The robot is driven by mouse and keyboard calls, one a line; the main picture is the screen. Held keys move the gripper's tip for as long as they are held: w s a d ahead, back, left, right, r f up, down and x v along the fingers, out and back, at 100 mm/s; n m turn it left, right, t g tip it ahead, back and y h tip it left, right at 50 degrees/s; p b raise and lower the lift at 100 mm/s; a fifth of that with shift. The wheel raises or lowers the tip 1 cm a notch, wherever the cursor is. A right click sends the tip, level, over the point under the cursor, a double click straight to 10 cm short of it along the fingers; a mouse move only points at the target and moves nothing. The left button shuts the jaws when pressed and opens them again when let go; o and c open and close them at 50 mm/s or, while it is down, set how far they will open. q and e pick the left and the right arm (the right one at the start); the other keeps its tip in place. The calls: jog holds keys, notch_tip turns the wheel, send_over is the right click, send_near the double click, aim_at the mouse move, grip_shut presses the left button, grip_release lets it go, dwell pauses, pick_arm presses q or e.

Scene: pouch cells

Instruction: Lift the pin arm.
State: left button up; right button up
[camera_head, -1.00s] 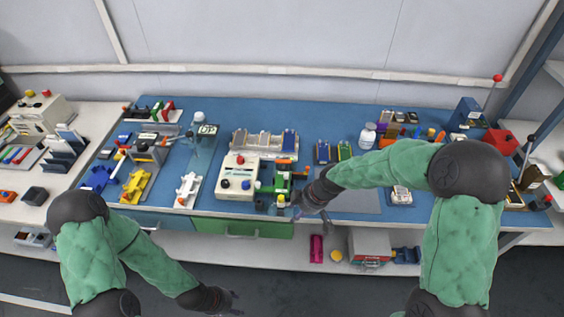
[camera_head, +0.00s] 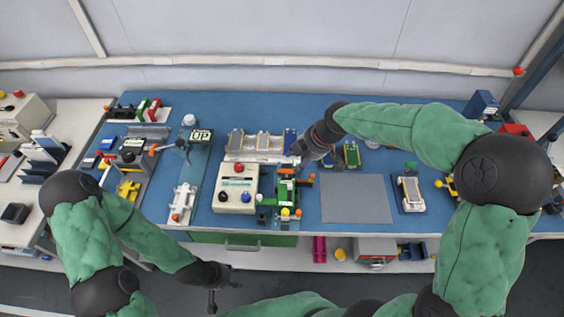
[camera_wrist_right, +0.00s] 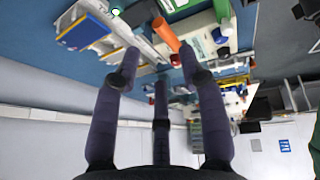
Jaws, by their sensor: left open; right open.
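A green fixture (camera_head: 286,187) with orange parts stands on the blue bench, just right of the cream button box. I take its orange-tipped lever (camera_head: 287,171) to be the pin arm, but it is small and partly crowded. My right gripper (camera_head: 300,152) is open above and behind this fixture. In the right wrist view, an orange cylinder (camera_wrist_right: 166,36) lies beyond the open fingers (camera_wrist_right: 160,62), roughly between their tips. No contact is clear. My left gripper (camera_head: 222,285) is open and empty, low in front of the bench.
The cream box (camera_head: 237,190) with a red knob is left of the fixture. A tray of cells (camera_head: 262,146) is behind. A grey mat (camera_head: 356,199) to the right is bare. A lever stand labelled UP (camera_head: 200,136) is further left.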

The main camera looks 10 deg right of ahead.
aim_at(288, 170)
jog(key=shift+a+f, duration=0.2)
jog(key=shift+f, duration=0.25)
jog(key=b+x, duration=0.2)
jog(key=x, duration=0.7)
jog(key=shift+f, duration=0.2)
